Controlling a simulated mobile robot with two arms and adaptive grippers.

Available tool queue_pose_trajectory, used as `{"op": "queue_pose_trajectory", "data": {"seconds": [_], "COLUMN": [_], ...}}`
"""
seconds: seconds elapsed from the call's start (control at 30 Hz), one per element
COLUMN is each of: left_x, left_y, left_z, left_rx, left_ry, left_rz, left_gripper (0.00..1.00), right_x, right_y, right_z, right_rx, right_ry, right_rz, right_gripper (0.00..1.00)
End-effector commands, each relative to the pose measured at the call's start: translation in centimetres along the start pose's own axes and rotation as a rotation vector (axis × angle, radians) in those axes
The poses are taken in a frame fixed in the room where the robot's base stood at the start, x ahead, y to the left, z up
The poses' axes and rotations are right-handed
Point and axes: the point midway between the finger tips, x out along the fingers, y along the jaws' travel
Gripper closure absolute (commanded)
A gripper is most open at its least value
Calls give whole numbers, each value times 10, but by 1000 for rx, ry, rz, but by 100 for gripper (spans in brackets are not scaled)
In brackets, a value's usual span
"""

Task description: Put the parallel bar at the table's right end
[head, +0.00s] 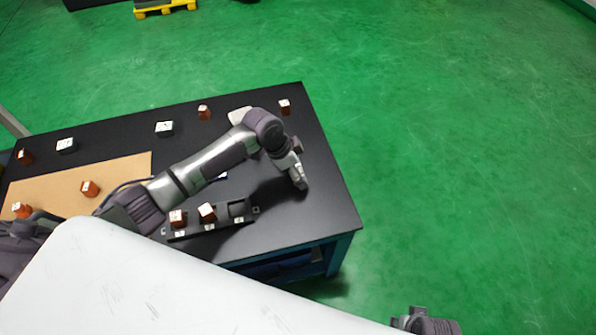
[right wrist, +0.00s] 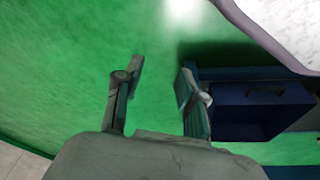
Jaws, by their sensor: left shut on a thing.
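My left gripper (head: 297,174) hangs above the right part of the black table (head: 325,200), pointing down. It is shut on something. The held thing is largely hidden by the fingers and too small to make out, so I cannot tell for sure that it is the parallel bar. The table's right end, right of the gripper, is bare. My right gripper (right wrist: 158,88) is open and empty, with its two fingers apart over green floor in the right wrist view. In the head view it shows at the bottom edge, off the table.
A dark holder (head: 239,209) near the front edge carries two copper blocks (head: 207,211). A copper block (head: 284,106) stands at the back right corner. Grey blocks (head: 165,128) stand along the back. A brown mat (head: 130,168) lies left. A blue drawer (right wrist: 255,115) shows beside my right gripper.

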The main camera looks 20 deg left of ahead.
Motion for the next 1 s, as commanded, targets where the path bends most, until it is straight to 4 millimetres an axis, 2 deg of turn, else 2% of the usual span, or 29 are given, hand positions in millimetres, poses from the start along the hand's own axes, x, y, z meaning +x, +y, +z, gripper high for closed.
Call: {"op": "queue_pose_trajectory", "data": {"seconds": [0.4, 0.43, 0.47, 0.77, 0.9, 1.0], "left_x": [6, 7, 7, 6, -1, -14], "left_y": [0, 0, 0, 0, 0, 0], "left_z": [2, 3, 3, 2, 1, 1], "left_rx": [0, 0, 0, 0, 1, 2], "left_ry": [2, 0, 0, 0, 0, 1], "left_rz": [-1, 0, 0, 0, -1, -2], "left_gripper": [60, 5, 0, 0, 0, 0], "right_x": [-5, -6, -6, -6, -7, 9], "right_y": [0, 0, 0, 0, 0, 0], "right_z": [-3, -3, -3, -3, -4, 6], "right_rx": [1, 1, 1, 0, 0, -1], "right_ry": [3, 4, 4, 4, 9, -9], "right_rz": [1, 1, 1, 0, 0, 0], "right_gripper": [60, 60, 60, 60, 60, 60]}}
